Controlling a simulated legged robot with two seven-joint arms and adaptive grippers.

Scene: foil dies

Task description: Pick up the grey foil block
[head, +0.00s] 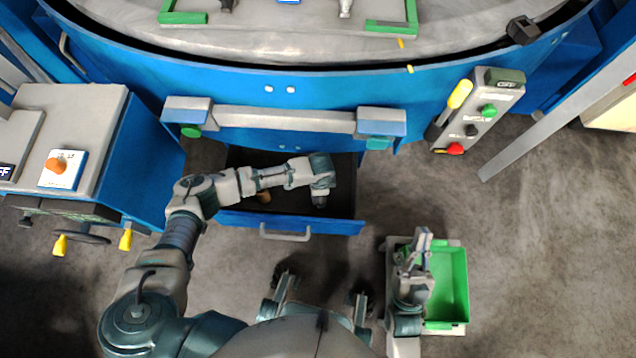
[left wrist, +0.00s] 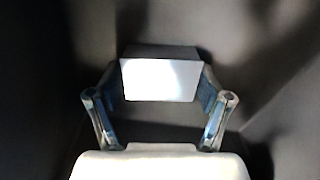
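The grey foil block (left wrist: 160,80) shows in the left wrist view as a pale, brightly lit rectangular face with a darker side behind it. It lies between the two fingers of my left gripper (left wrist: 160,88), one finger on each side. I cannot tell whether the fingers press on it. In the head view my left gripper (head: 320,201) points down into the open drawer (head: 340,226), and the block is hidden there. My right gripper (head: 418,240) is over the green tray at the lower right, with its fingers apart and nothing seen between them.
The blue drawer front with its grey handle (head: 285,236) faces me, below the large blue round machine (head: 300,95). A small brown thing (head: 264,197) lies in the drawer. A green tray (head: 455,285) stands at right. A switch panel (head: 480,110) is at upper right.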

